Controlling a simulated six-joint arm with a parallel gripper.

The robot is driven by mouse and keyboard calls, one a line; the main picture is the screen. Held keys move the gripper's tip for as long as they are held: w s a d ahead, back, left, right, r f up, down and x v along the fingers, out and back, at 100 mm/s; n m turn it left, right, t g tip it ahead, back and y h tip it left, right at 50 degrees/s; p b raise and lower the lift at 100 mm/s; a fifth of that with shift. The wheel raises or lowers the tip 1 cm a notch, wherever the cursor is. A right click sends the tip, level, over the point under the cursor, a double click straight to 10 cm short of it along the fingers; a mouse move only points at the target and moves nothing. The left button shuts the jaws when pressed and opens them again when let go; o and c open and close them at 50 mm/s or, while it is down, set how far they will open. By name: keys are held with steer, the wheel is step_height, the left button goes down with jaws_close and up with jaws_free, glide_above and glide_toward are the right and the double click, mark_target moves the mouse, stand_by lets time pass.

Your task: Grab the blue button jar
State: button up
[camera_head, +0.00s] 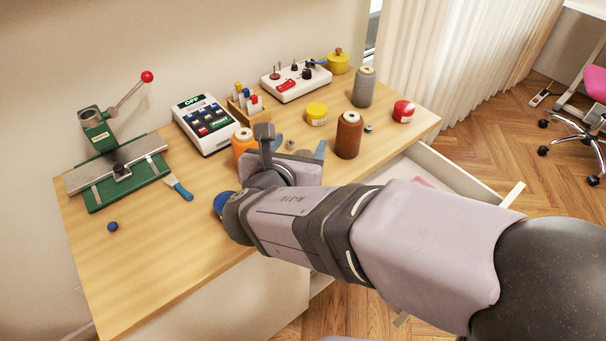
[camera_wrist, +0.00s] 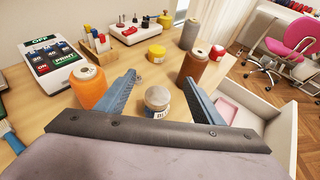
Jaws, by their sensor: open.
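My gripper (camera_wrist: 158,78) is open above the table, its two blue-grey fingers spread apart. In the wrist view a small jar (camera_wrist: 157,99) with a greyish lid and a partly hidden pale label shows between the fingers, untouched as far as I can see. Its lid does not look blue. In the head view a blue rounded thing (camera_head: 221,203) shows beside my wrist, mostly hidden by the arm. I cannot tell whether it is the blue button jar. A yellow-lidded jar (camera_head: 317,113) and a red-lidded jar (camera_head: 403,111) stand farther back.
An orange spool (camera_wrist: 88,86) stands just left of my fingers, a brown spool (camera_head: 348,135) to the right, and a grey spool (camera_head: 363,87) behind. A green press (camera_head: 112,165) and a small blue ball (camera_head: 112,226) are at left. A drawer (camera_head: 455,172) hangs open at right.

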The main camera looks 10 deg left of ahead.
mark_target(306, 155)
step_height(306, 155, down, 6)
steer(key=shift+f, duration=0.1)
steer(key=shift+x, duration=3.6)
steer(key=shift+d, duration=0.1)
steer(key=c, duration=1.1)
